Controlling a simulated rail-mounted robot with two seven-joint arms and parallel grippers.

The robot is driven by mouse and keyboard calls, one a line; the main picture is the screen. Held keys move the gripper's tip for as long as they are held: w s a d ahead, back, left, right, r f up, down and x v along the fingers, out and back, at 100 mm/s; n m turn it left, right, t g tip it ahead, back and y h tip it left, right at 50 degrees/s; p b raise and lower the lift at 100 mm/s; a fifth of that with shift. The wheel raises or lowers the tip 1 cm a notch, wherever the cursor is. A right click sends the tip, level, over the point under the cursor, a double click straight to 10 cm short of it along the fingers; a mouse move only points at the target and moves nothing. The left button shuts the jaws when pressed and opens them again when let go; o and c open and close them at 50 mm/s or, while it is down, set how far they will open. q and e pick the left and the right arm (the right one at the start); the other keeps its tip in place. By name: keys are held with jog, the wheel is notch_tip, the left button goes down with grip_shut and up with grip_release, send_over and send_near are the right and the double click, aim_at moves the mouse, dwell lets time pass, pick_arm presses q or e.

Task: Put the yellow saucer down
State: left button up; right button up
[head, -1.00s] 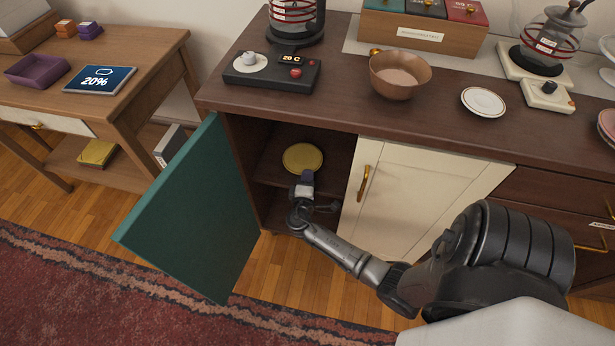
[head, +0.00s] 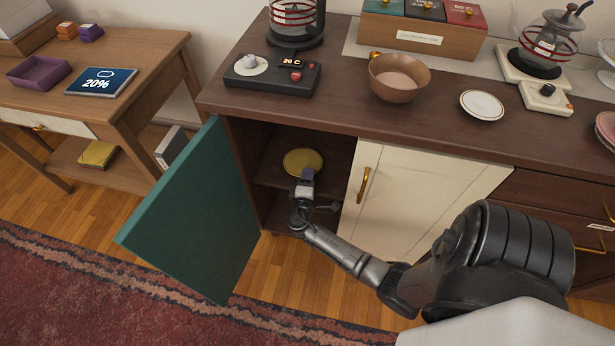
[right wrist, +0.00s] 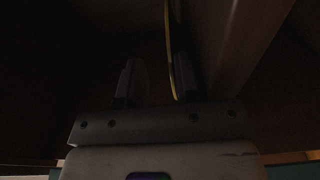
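The yellow saucer (head: 303,161) is inside the open cupboard, at the level of the inner shelf (head: 272,172). It looks about flat in the head view, but I cannot tell whether its whole underside rests on the shelf. My right gripper (head: 306,176) reaches into the cupboard at the saucer's near edge. In the right wrist view, the fingers of my right gripper (right wrist: 155,80) stand apart. The saucer's thin yellow edge (right wrist: 169,50) lies between them, close to the right-hand finger, with a clear gap to the other. My left gripper is not in view.
The green cupboard door (head: 195,215) stands open to the left of my right arm. A closed cream door (head: 420,200) is to the right. On the counter (head: 340,110) are a brown bowl (head: 399,80), a white saucer (head: 482,105) and a heater control box (head: 271,76).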

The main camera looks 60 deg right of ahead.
jog(key=s+a+r+y, duration=0.2)
jog(key=s+a+y, duration=0.3)
jog(key=a, duration=0.4)
jog(key=s+a+r+m+g+y+p, duration=0.1)
jog(key=s+a+r+y, duration=0.1)
jog(key=s+a+y, duration=0.4)
jog(key=s+a+r+g+y+p, duration=0.1)
jog(key=s+a+r+y, duration=0.2)
jog(key=a, duration=1)
jog(key=s+y, duration=0.3)
jog(key=s, duration=0.1)
jog(key=shift+s+a+m, duration=0.25)
jog(key=shift+s+m, duration=0.05)
jog(key=shift+m, duration=0.1)
jog(key=shift+r, duration=0.1)
